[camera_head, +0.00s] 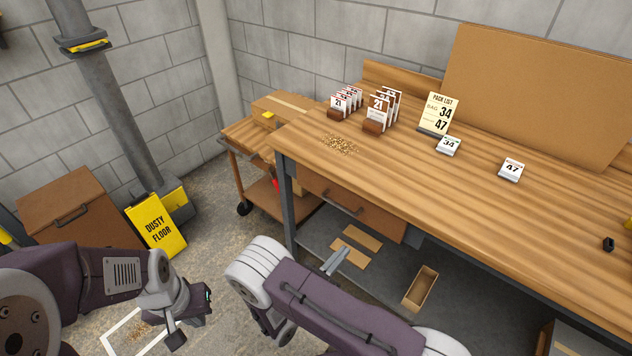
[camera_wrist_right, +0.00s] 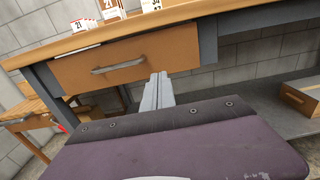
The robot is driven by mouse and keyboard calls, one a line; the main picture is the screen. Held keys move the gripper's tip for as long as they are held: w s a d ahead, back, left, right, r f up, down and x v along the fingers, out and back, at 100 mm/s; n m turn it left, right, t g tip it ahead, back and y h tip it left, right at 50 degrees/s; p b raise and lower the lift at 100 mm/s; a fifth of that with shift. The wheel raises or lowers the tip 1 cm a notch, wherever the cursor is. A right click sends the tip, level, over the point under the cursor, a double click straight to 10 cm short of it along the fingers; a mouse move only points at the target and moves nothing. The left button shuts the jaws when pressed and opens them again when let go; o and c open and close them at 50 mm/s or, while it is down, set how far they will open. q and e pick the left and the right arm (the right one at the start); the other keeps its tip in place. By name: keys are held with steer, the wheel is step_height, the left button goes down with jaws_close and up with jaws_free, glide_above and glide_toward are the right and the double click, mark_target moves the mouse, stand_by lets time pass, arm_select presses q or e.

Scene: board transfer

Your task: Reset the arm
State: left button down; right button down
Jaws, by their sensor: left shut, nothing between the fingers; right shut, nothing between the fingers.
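My left gripper (camera_head: 175,338) is low at the left in the head view, over the floor and well away from the workbench; it is shut and empty, though its fingers are small and partly hidden. My right gripper (camera_head: 334,262) is shut and empty, in front of the workbench and below its top. In the right wrist view its grey fingers (camera_wrist_right: 158,92) are together and point toward the drawer (camera_wrist_right: 125,62) under the bench top. Neither gripper touches anything that I can see.
The wooden workbench (camera_head: 440,190) carries two card holders, a pack list sign (camera_head: 440,112), a bag marked 34 (camera_head: 448,146), a bag marked 47 (camera_head: 511,169) and loose grains (camera_head: 341,145). A yellow dusty floor sign (camera_head: 156,226) stands at the left.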

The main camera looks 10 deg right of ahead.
steer(key=w+d+r+m+g+h+p, duration=0.2)
steer(key=d+r+m+g+p, duration=0.3)
steer(key=r, duration=0.6)
steer(key=s+d+r+m+g+y+p, duration=0.1)
steer(key=s+d+r+m+g+y, duration=0.1)
steer(key=s+d+r+m+g, duration=0.6)
steer(key=s+a+m+y+p, duration=0.3)
steer(key=s+a+m+y, duration=0.1)
steer(key=s+m+y, duration=0.6)
steer(key=w+a+f+m+t+y, duration=0.1)
steer(key=w+a+y, duration=0.1)
steer(key=a, duration=0.2)
steer(key=w+a+f+m+t+y, duration=0.1)
steer(key=w+a+f+t+y, duration=0.1)
steer(key=a, duration=0.3)
steer(key=shift+f+m+y, duration=0.3)
steer(key=shift+m, duration=0.1)
